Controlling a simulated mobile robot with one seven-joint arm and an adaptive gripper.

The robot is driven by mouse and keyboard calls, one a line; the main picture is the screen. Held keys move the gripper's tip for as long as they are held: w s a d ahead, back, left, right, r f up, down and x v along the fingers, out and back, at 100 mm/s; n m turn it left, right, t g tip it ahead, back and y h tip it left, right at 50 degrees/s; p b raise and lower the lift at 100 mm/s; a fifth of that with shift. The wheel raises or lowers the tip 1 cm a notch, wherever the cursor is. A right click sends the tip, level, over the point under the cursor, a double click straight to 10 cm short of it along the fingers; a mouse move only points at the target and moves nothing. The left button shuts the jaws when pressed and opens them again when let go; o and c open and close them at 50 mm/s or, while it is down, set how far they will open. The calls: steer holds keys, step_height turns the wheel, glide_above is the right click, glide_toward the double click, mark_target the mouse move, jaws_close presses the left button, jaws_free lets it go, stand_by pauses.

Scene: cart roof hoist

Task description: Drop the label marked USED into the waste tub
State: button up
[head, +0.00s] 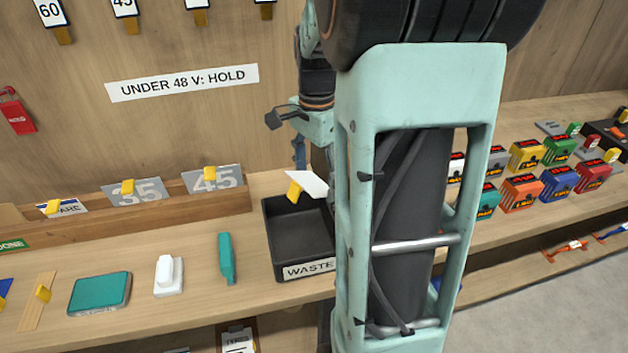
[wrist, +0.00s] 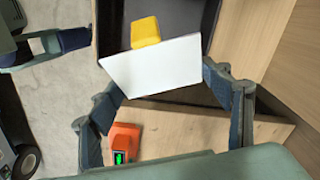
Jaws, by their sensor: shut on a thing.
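A white label (head: 312,183) with a yellow tab shows in the head view above the waste tub (head: 280,262), a dark open box marked WASTE. In the wrist view the label (wrist: 150,66) spans between the fingertips of my gripper (wrist: 163,90), which is shut on it. The face I see is blank, so I cannot read USED on it. The tub (wrist: 210,20) lies behind and below the label in the wrist view. In the head view my arm hides the tub's right part and much of the gripper.
Tags marked 35 (head: 138,193) and 45 (head: 216,179) stand in a wooden rack behind. A teal box (head: 100,292), a white piece (head: 168,276) and a teal tool (head: 226,258) lie left of the tub. Several coloured blocks (head: 521,192) stand right. An orange device (wrist: 124,140) shows near my gripper.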

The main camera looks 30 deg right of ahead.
mark_target(316, 184)
steer(key=shift+f+b, duration=1.55)
steer(key=shift+f, duration=0.75)
steer(key=o, duration=1)
steer(key=shift+c, duration=0.2)
step_height(316, 184, up, 12)
steer(key=shift+r, duration=0.1)
